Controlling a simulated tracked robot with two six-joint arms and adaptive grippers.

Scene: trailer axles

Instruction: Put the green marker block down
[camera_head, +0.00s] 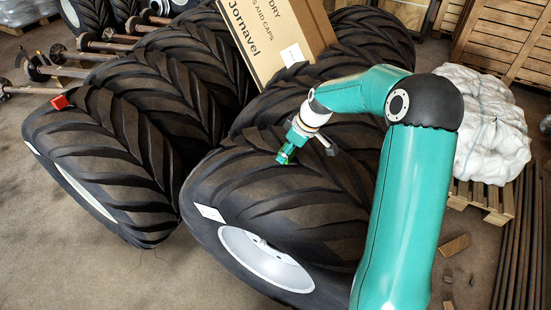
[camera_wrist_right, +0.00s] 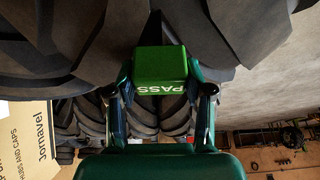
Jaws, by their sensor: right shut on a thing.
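The green marker block (camera_head: 284,158) is small and sits at the tip of my right gripper (camera_head: 288,152), just at the tread of the large front tyre (camera_head: 270,200). My left gripper is not in view.
A red block (camera_head: 60,102) sits on the left tyre (camera_head: 110,140). A cardboard box (camera_head: 270,35) leans on tyres behind. Axles (camera_head: 60,70) lie at the back left. A wrapped white load (camera_head: 485,125) stands on a pallet (camera_head: 485,200) at right, beside long bars (camera_head: 520,240).

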